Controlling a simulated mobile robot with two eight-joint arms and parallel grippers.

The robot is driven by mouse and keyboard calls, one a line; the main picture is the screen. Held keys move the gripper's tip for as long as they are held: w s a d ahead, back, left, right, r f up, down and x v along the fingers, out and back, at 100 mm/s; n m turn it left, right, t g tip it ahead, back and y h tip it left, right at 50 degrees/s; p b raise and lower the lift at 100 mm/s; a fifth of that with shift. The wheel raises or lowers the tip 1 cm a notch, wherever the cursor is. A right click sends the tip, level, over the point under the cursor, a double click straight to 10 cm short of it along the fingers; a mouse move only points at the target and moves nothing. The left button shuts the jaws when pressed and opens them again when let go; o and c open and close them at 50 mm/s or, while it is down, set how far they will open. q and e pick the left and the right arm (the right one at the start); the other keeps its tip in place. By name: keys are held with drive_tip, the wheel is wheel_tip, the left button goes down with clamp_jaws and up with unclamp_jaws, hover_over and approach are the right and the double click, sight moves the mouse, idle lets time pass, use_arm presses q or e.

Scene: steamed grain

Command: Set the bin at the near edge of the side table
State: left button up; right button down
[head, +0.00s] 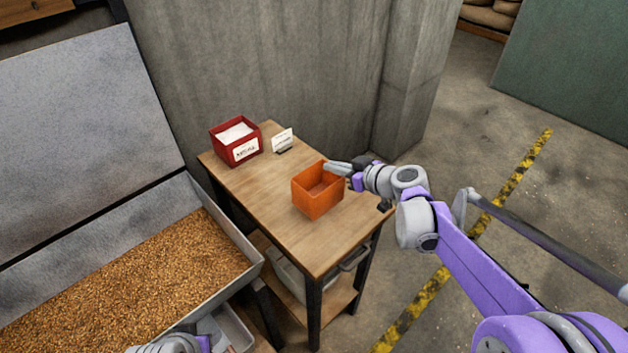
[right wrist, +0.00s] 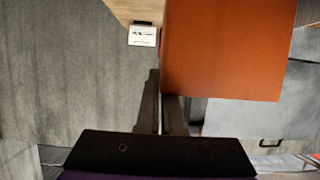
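The orange bin (head: 315,198) is an open, empty-looking box over the right middle of the wooden side table (head: 258,195). Its underside is hidden, so I cannot tell whether it rests on the top or hangs just above it. My right gripper (head: 338,168) reaches in from the right to the bin's back right rim. In the right wrist view the fingers (right wrist: 163,103) are close together at the edge of the orange wall (right wrist: 228,50), and look closed on it. Part of my left arm shows at the bottom edge of the head view; its fingertips are not clear.
A red bin (head: 236,142) with white contents and a label stands at the table's back left. A small white card (head: 282,140) stands beside it. The tabletop's near part is clear. A large tray of grain (head: 140,290) is at left. A grey container (head: 290,275) sits on the lower shelf.

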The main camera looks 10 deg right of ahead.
sight(323, 182)
drive_tip(key=shift+f+b, duration=0.3)
drive_tip(key=shift+f, duration=2.95)
drive_tip(key=shift+f, duration=0.1)
drive_tip(key=c, duration=1.5)
unclamp_jaws()
drive_tip(key=shift+f, duration=0.1)
drive_tip(key=o, duration=0.4)
drive_tip(key=shift+o, duration=0.2)
